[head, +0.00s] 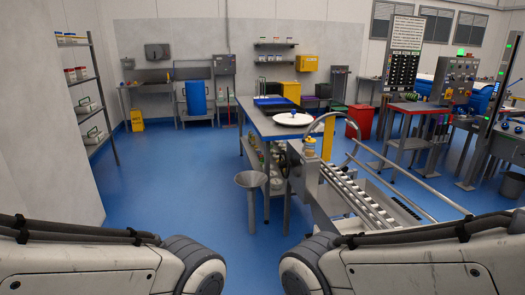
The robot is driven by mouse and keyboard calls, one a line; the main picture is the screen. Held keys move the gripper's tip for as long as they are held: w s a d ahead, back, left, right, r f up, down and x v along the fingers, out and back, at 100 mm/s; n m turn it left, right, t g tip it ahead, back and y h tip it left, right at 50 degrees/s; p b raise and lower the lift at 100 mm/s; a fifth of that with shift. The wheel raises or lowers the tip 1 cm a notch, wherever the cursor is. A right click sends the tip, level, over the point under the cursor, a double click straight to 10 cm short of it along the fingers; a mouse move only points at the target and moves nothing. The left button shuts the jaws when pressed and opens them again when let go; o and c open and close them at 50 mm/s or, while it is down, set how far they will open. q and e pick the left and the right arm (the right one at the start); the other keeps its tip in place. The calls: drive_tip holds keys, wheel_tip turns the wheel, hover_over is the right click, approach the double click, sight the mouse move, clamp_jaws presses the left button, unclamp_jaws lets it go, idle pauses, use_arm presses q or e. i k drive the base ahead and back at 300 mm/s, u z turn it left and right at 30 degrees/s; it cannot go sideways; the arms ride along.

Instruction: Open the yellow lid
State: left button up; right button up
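I cannot tell for sure which thing bears the yellow lid. A yellow wall box (306,63) hangs on the back wall, and a yellow bin (291,93) stands lower, left of it. All of these are small in view, and no lid is seen standing open. My two arms show at the bottom left and bottom right. Neither gripper is in view.
A blue-topped table (276,128) holds a white round dish (293,119). A grey funnel-shaped stand (250,182) and a roller conveyor (350,190) stand nearer. Blue floor at left is clear.

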sight(310, 140)
drive_tip(key=u, duration=0.15)
drive_tip(key=i, duration=2.45)
drive_tip(key=u, duration=0.05)
